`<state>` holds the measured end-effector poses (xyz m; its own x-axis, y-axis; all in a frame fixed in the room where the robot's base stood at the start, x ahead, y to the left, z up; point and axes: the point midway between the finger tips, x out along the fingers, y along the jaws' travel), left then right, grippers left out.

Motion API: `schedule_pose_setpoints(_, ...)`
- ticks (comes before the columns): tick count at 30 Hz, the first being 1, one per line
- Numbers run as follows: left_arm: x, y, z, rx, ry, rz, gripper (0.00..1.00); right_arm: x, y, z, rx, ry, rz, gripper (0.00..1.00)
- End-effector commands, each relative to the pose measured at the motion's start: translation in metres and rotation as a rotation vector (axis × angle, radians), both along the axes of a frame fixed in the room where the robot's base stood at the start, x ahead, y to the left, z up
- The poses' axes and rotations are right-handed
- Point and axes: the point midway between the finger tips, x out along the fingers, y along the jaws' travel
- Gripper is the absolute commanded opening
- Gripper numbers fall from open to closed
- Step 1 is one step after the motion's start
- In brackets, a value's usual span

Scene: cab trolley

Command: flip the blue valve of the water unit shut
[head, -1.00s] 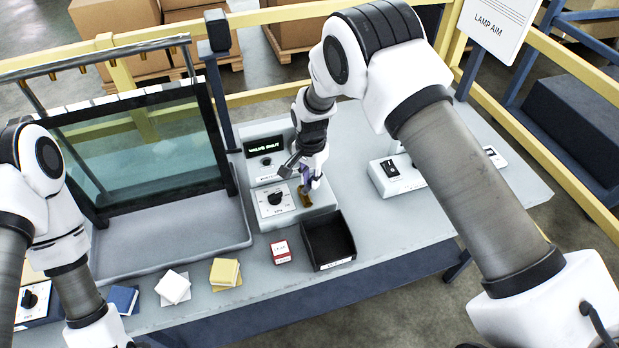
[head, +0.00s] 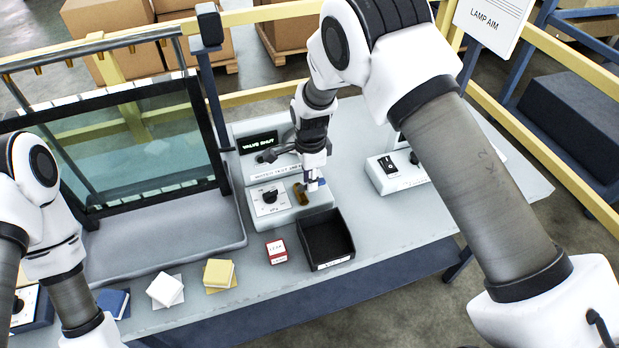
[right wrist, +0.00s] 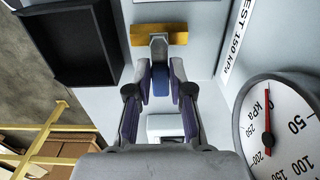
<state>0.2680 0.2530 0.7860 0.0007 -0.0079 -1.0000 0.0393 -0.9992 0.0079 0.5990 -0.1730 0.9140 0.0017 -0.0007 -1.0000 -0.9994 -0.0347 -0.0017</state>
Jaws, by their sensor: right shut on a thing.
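My right gripper (head: 315,184) is at the valve. In the right wrist view its fingers (right wrist: 160,85) are shut on the blue valve lever (right wrist: 161,82). The lever stands crosswise to the brass body (right wrist: 176,36), which also shows there. My left arm shows at the left edge, but its gripper is out of frame.
A black open bin (head: 327,240) stands right in front of the unit, beside a small red-and-white box (head: 276,251). A glass-fronted tank (head: 130,150) stands left. A switch box (head: 392,172) is at right. The gauge (right wrist: 285,125) needle points near 0 kPa.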

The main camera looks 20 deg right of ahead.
Motion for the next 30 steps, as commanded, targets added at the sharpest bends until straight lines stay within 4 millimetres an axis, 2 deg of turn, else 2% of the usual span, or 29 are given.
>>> schedule_pose_setpoints(14,0.0,0.0,-0.001,0.0,0.0,0.0,0.0,-0.002,0.0,-0.002,0.0,0.005,-0.018,0.0)
schedule_pose_setpoints(15,0.0,0.0,-0.001,0.0,0.0,0.0,0.0,-0.002,0.0,-0.002,0.0,0.005,-0.018,0.35)
schedule_pose_setpoints(16,0.0,0.0,-0.001,0.0,0.0,0.0,0.0,-0.002,0.0,-0.002,0.0,0.005,-0.018,0.46)
schedule_pose_setpoints(26,0.0,0.0,0.0,0.0,0.0,0.0,0.0,-0.001,0.0,0.001,0.0,0.002,-0.016,0.46)
schedule_pose_setpoints(30,0.0,0.0,0.0,0.0,0.0,0.0,0.0,0.0,0.0,0.019,0.0,-0.001,-0.016,0.46)
